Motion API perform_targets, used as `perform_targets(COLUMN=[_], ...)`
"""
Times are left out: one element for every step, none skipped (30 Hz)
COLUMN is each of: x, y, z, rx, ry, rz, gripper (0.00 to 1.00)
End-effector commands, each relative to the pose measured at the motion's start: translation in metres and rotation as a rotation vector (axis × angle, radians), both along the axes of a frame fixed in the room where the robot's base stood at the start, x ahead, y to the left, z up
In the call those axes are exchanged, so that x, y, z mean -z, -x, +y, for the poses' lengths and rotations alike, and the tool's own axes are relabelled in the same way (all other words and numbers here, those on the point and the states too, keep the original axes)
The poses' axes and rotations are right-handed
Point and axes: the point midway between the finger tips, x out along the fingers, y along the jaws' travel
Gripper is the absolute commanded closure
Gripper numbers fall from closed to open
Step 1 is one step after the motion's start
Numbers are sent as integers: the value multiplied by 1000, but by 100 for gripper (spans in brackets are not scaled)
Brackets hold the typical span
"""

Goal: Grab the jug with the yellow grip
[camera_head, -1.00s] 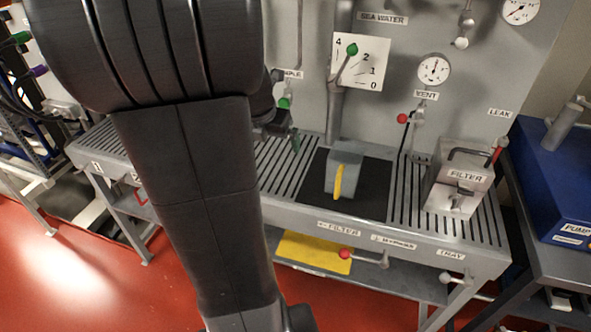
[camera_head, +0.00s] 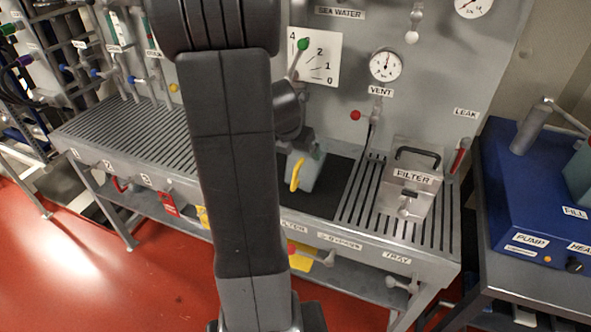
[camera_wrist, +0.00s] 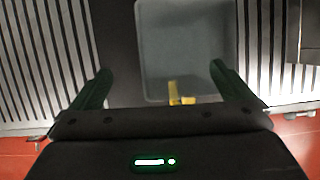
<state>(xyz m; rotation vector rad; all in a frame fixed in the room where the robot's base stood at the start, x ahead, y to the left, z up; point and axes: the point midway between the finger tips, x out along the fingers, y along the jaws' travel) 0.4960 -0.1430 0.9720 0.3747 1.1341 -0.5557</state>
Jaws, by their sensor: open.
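The jug is a grey, box-like vessel (camera_head: 309,172) with a yellow grip (camera_head: 296,175) on its front. It stands on the black mat (camera_head: 335,194) on the slatted bench, partly hidden by my arm in the head view. In the wrist view the jug (camera_wrist: 187,45) is seen from above, with its yellow grip (camera_wrist: 180,95) at its near edge. My gripper (camera_wrist: 160,80) is open, its two dark green fingers apart. The grip lies between the fingers in the picture, nearer the right one. I cannot tell the height between them.
A metal filter box (camera_head: 411,180) with a black handle stands on the bench to the right. A gauge panel (camera_head: 345,100) rises behind the bench. A blue pump unit (camera_head: 520,190) is at the far right. The bench's left slats (camera_head: 130,135) are clear.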

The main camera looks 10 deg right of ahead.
Motion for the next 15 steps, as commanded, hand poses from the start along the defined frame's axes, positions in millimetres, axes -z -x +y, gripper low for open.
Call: perform_targets(x=[8,12,16,19,21,23,24,25,25,25,25,25,24,24,24], y=[-3,-4,-6,-7,-8,-9,-9,-10,-10,-10,-10,-10,-10,-10,-10], z=[-2,-3,-4,-4,-5,-5,-6,-6,-6,-6,-6,-6,-6,-6,-6], rx=[1,1,1,0,-1,-1,-1,-1,-2,-2,-2,-2,-2,-2,-2], ry=[-1,0,0,0,0,0,0,0,0,1,1,2,2,2,2], rz=[6,7,7,6,5,4,4,4,3,2,2,1,1,1,1], gripper=[0,0,0,0,0,0,0,0,0,0,0,0,0,0,0])
